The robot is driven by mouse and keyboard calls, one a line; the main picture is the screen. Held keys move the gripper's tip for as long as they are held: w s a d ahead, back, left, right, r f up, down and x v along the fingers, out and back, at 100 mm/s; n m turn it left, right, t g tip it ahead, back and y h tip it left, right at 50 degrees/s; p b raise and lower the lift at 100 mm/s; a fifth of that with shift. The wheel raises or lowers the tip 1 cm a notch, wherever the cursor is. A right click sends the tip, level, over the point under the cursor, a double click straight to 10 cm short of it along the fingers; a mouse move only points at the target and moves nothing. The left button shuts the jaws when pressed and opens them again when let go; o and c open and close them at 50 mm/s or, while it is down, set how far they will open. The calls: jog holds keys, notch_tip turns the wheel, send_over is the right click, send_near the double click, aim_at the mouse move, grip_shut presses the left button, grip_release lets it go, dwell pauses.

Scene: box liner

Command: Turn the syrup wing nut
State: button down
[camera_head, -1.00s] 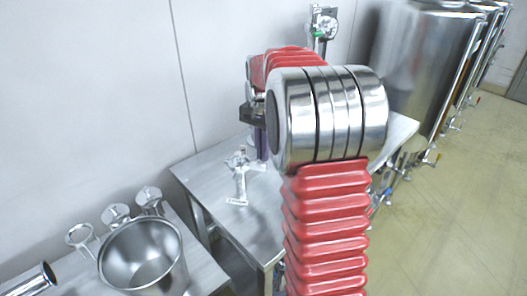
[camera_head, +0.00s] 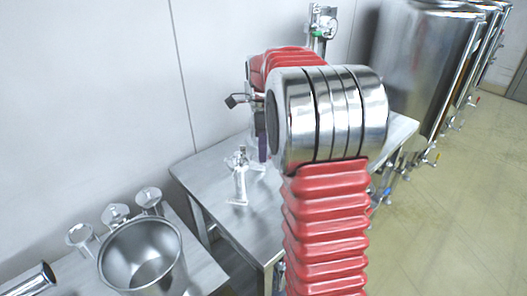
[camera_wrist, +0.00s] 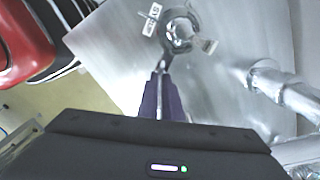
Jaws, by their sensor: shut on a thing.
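The syrup fitting (camera_wrist: 180,32) is a bright metal round piece in the wrist view, with a small white tag (camera_wrist: 151,19) beside it whose lettering starts with "SY". My gripper (camera_wrist: 163,70) points at it with narrow purple fingers, which are shut on the syrup wing nut at the near side of the fitting. The nut itself is mostly hidden by the fingertips, so how its wings stand cannot be told. In the head view my gripper (camera_head: 262,148) points down over the steel table, largely hidden behind my arm, and the syrup fitting is hidden there.
A second metal fitting (camera_head: 240,176) stands on the steel table (camera_head: 205,172), left of my gripper. A steel pot (camera_head: 142,258) and several lidded pieces (camera_head: 115,215) are on the nearer table. A valve assembly (camera_head: 322,25) is at the wall; large tanks (camera_head: 425,65) stand right.

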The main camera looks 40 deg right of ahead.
jog(key=shift+w+a+r+m, duration=0.1)
jog(key=shift+w+m, duration=0.05)
jog(key=shift+m, duration=1.15)
jog(key=c, duration=1.9)
grip_release()
jog(key=shift+c, duration=0.2)
notch_tip(320, 180, up, 14)
jog(key=shift+f, duration=0.2)
